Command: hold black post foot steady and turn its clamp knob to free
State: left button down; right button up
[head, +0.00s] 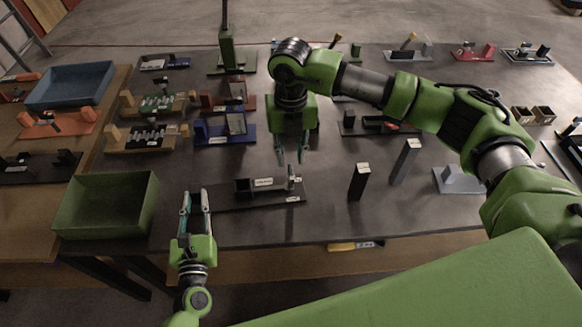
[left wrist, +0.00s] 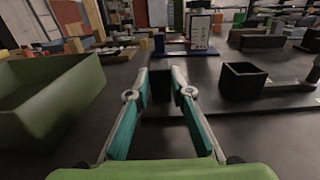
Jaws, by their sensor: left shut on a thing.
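The black post foot (head: 232,201) is a long flat plate near the table's front edge, with an open black box, a white label and a small upright clamp part (head: 291,178) at its right end. My left gripper (head: 194,193) is shut on the black block at its left end; the left wrist view shows that block (left wrist: 187,86) between the fingertips. The open black box (left wrist: 243,82) shows to the right there. My right gripper (head: 292,160) points down above the clamp part, its fingers apart with nothing visible between them. The knob itself is too small to make out.
A green bin (head: 108,234) stands close to the left of my left gripper. A blue fixture (head: 225,138) and several others lie behind. Bare table lies in front of the foot.

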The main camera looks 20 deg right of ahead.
aim_at(291, 172)
notch_tip(291, 172, down, 6)
dwell(0.4)
grip_shut()
